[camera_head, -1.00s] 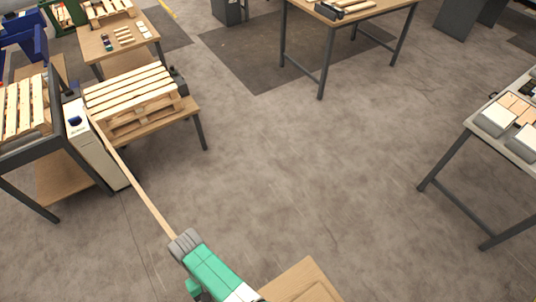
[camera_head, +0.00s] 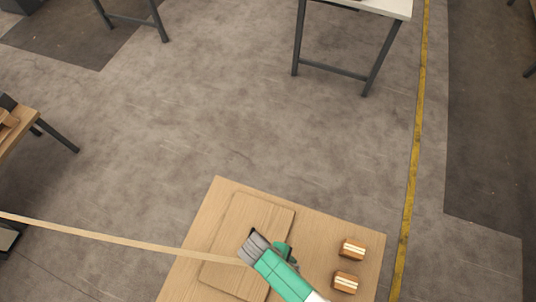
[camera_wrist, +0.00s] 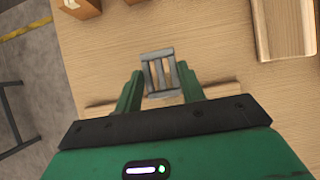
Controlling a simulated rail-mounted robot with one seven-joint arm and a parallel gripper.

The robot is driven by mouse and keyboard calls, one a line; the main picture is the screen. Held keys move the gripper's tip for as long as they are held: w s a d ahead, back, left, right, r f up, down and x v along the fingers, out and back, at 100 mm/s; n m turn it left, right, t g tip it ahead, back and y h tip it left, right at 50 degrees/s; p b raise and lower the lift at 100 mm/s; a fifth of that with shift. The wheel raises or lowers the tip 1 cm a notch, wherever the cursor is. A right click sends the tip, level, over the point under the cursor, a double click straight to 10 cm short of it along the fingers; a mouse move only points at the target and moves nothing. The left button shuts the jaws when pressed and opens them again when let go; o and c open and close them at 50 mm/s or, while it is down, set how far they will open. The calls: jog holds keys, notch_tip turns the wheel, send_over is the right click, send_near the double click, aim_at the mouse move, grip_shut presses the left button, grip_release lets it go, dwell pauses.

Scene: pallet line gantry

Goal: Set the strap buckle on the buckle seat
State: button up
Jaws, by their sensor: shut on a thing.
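My gripper (camera_wrist: 160,76) has its two green fingers on either side of a grey metal strap buckle (camera_wrist: 162,70), a small slotted frame, and is shut on it. Bare wooden tabletop shows beneath the buckle; I cannot tell whether they touch. A tan strap (camera_head: 120,239) runs from the left edge to my arm's end. I cannot tell which part is the buckle seat; a rimmed wooden piece (camera_wrist: 285,25) lies upper right in the wrist view.
A flat wooden board (camera_head: 262,212) lies on the table. Two small brown blocks with pale bands, one at the back (camera_head: 352,249) and one in front (camera_head: 345,282), stand to the right. A white-topped table (camera_head: 390,7) is beyond. Open floor lies between.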

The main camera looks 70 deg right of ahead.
jog(key=shift+s+d+f, duration=0.1)
jog(key=shift+s+d, duration=0.05)
jog(key=shift+s, duration=0.35)
jog(key=shift+s+d+f, duration=0.1)
jog(key=shift+s, duration=0.4)
jog(key=shift+w+f+b, duration=0.1)
jog(key=shift+f+b, duration=1.65)
jog(key=shift+f, duration=3.25)
jog(key=shift+f, duration=0.1)
jog(key=o, duration=1)
jog(key=shift+w+r, duration=0.1)
jog(key=shift+r, duration=0.25)
jog(key=p+v, duration=0.2)
jog(key=v, duration=0.9)
jog(key=shift+w+r, duration=0.2)
